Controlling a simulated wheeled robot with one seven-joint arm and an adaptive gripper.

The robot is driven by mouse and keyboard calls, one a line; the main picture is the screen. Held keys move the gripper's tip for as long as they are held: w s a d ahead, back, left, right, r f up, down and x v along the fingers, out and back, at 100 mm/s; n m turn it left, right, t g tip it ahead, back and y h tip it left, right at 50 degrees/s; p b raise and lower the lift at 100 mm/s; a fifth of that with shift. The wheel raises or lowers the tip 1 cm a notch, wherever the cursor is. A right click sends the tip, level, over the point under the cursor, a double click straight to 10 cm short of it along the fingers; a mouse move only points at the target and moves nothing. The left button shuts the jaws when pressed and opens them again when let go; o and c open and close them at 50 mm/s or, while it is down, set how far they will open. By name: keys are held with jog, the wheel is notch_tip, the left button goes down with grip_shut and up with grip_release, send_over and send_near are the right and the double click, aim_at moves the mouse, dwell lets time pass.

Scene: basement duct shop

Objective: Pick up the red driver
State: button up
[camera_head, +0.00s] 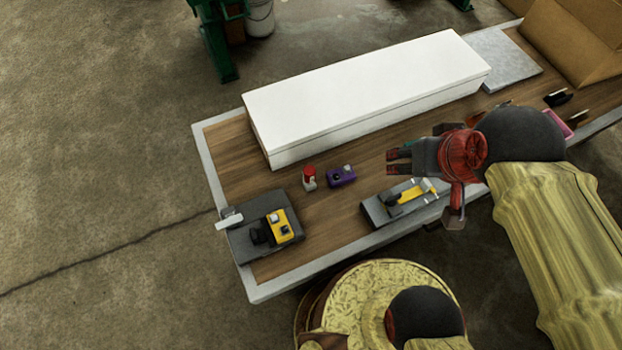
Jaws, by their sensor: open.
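My gripper (393,161) reaches in from the right over the workbench (236,156), fingers pointing left. Its jaws are open with nothing seen between them. I cannot clearly make out a red driver. A small upright item with a red top and pale base (309,178) stands on the wood left of my gripper; it looks more like a small bottle. Small dark and orange-brown items at the bench's right end are too small to identify. My arm and gripper hide part of the bench.
A long white box (365,95) lies along the back. A purple device (341,176) sits left of my gripper. A grey block with a yellow tool (410,194) lies below the gripper. A dark block with a yellow device (279,226) is front left. A cardboard box (575,40) stands far right.

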aim_at(311, 170)
jog(key=w+a+f+n+g+b, duration=0.1)
jog(key=w+a+f, duration=0.3)
jog(key=f, duration=0.5)
jog(key=w+a+f+n+g+b, duration=0.1)
jog(key=w+a+f, duration=0.3)
jog(key=a+f, duration=0.4)
jog(key=w+a+f+n+g+b, duration=0.1)
jog(key=w+a+f, duration=0.4)
jog(key=f, duration=0.5)
jog(key=shift+a+f+n+g, duration=0.2)
jog(key=shift+a+n+g, duration=0.75)
jog(key=shift+g, duration=0.35)
notch_tip(311, 170, down, 2)
jog(key=shift+w+a+f+b, duration=0.1)
jog(key=shift+b, duration=0.3)
jog(key=f, duration=0.1)
jog(key=f+b, duration=0.1)
jog(key=f, duration=0.2)
jog(key=shift+s+f+b, duration=0.35)
jog(key=shift+b, duration=0.05)
jog(key=shift+f, duration=0.45)
jog(key=shift+r, duration=0.1)
grip_shut()
